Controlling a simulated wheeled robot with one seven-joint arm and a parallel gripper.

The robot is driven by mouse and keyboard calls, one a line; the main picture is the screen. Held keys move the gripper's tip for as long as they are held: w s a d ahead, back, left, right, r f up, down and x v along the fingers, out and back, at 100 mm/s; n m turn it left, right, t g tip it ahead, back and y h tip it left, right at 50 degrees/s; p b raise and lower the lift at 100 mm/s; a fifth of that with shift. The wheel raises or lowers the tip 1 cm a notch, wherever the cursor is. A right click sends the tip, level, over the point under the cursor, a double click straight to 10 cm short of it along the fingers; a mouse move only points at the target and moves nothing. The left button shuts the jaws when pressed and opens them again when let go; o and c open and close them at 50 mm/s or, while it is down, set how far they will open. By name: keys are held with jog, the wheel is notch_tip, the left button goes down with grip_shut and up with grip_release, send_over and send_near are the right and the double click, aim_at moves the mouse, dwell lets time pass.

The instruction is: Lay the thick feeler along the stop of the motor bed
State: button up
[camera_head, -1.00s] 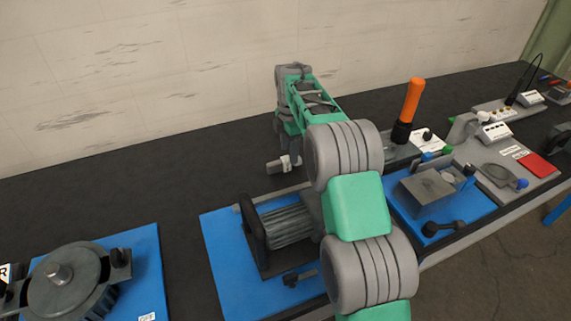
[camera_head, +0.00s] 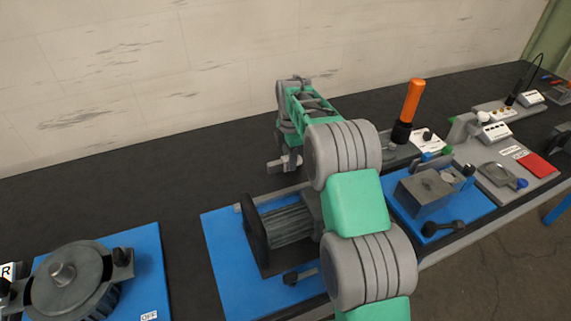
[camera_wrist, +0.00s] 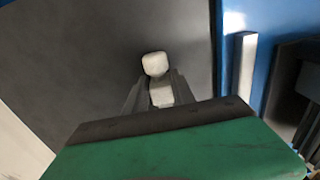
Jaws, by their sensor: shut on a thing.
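My gripper (camera_wrist: 153,95) is shut on a small pale block, which I take to be the thick feeler (camera_wrist: 155,65). In the head view the gripper (camera_head: 290,163) hangs above the dark bench behind the motor bed, with the feeler (camera_head: 275,166) at its tips. The motor bed (camera_head: 225,262) is a blue plate carrying a dark ribbed motor (camera_head: 287,224). A pale straight bar along its back edge (camera_head: 280,195) looks like the stop; it also shows right of my gripper in the wrist view (camera_wrist: 243,70). My arm hides part of the bed.
A blue plate with a round dark wheel unit (camera_head: 70,285) stands at the left. To the right is another blue plate with a grey block (camera_head: 425,192), and an orange-handled tool (camera_head: 410,100) stands upright behind it. The bench is clear behind the motor bed.

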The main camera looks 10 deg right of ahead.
grip_shut()
jog(key=shift+r, duration=0.1)
jog(key=shift+w+r, duration=0.1)
jog(key=shift+r, duration=0.45)
jog(key=s+a+r+b, duration=0.3)
jog(key=s+r+b, duration=0.1)
jog(key=s+r, duration=0.9)
jog(key=d+f+h+p, duration=0.1)
jog(key=d+f+p, duration=0.2)
jog(key=d+p, duration=0.8)
jog(key=shift+w+d+h, duration=0.2)
jog(key=shift+d+h, duration=0.1)
jog(key=shift+d, duration=0.45)
